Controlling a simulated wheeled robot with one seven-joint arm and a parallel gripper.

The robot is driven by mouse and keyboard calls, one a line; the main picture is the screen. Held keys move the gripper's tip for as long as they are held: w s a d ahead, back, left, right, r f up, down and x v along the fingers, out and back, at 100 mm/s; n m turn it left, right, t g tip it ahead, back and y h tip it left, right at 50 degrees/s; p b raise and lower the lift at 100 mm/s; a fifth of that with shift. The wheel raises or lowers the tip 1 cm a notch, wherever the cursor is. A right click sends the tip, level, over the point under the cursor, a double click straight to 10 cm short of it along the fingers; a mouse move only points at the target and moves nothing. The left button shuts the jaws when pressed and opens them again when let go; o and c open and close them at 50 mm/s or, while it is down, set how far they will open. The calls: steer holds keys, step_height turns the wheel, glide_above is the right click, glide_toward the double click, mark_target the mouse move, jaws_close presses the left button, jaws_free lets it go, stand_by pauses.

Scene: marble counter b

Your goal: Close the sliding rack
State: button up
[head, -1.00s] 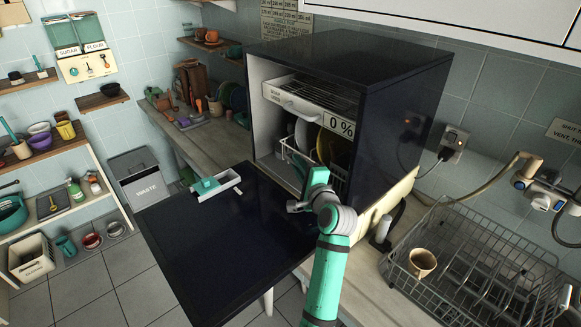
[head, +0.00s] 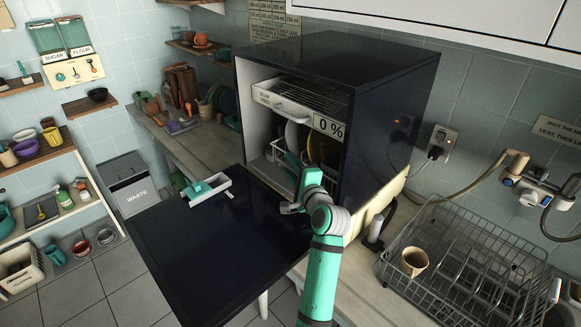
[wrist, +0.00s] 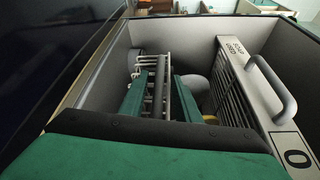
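The dishwasher (head: 390,110) is a dark box with its door (head: 215,240) folded down flat. The lower white wire rack (head: 279,152) holds plates and shows at the opening, partly hidden by my arm. In the wrist view the rack's wires (wrist: 146,62) lie ahead. My gripper (wrist: 163,84) is open, its green fingers apart on either side of a grey bar at the rack's front. I cannot tell whether they touch it. An upper drawer (head: 292,107), with a handle and a "0 %" label, sits above; its handle (wrist: 272,88) also shows in the wrist view.
A small tray (head: 207,189) with a teal piece lies on the door's left edge. A drying rack (head: 455,265) with a beige mug (head: 414,261) stands at the right. Plates and pots stand on the counter behind, left. Most of the door top is clear.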

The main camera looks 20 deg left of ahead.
steer(key=v, duration=1)
steer(key=shift+s+d, duration=0.2)
steer(key=shift+s, duration=0.15)
steer(key=shift+w, duration=0.1)
